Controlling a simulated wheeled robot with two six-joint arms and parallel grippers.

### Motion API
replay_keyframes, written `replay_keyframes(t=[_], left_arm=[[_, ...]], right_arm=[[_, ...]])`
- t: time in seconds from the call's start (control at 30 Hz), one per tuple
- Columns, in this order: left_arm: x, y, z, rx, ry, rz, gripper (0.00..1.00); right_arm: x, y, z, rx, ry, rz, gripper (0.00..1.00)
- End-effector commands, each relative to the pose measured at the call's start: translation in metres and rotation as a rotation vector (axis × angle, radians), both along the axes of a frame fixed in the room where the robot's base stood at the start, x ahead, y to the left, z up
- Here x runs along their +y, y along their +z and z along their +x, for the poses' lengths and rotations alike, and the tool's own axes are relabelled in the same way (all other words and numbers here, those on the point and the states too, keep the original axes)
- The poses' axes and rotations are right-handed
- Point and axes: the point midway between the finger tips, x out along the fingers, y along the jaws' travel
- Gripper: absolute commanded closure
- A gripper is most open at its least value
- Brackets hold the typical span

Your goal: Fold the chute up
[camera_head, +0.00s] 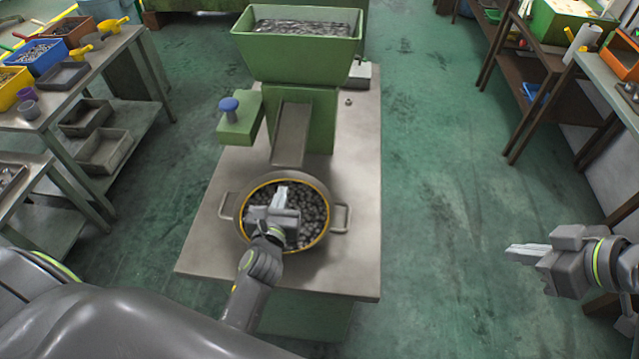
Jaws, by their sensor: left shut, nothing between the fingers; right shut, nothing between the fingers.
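The chute (291,133) is a grey metal channel on the front of a green machine (305,100). It slopes down toward me, and its lower end is at the far rim of a round pan (228,205). The pan has two side handles and a yellow inner rim, and holds many dark small pieces. My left gripper (281,192) is shut and empty, over the pan and just below the chute's lower end; it hides part of the contents. I cannot tell whether it touches them. My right gripper (512,251) is shut and empty, out over the floor at the right.
A green hopper (298,56) full of small parts tops the machine. A blue knob (229,105) on a green block stands left of the chute. The metal table (355,255) is bare around the pan. Benches with bins stand at left and right; green floor lies between.

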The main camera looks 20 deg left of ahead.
Motion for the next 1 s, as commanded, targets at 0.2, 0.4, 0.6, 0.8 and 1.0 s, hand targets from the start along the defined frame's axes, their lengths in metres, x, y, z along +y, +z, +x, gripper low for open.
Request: replay_keyframes(t=[0.2,0.4,0.6,0.8,1.0], left_arm=[[0.008,-0.005,0.036,-0.003,-0.002,0.004,1.00],[0.016,-0.009,0.067,-0.003,-0.001,0.002,1.00],[0.020,-0.012,0.083,-0.001,0.001,0.000,1.00],[0.021,-0.012,0.086,-0.001,0.001,-0.001,1.00],[0.021,-0.012,0.086,-0.001,0.001,-0.001,1.00]], right_arm=[[0.000,-0.009,0.000,0.000,0.000,0.000,1.00],[0.000,-0.014,0.000,0.000,0.000,0.000,1.00],[0.000,-0.016,0.000,0.000,0.000,0.000,1.00],[0.000,-0.016,0.000,0.000,0.000,0.000,1.00],[0.000,-0.016,0.000,0.000,0.000,0.000,1.00]])
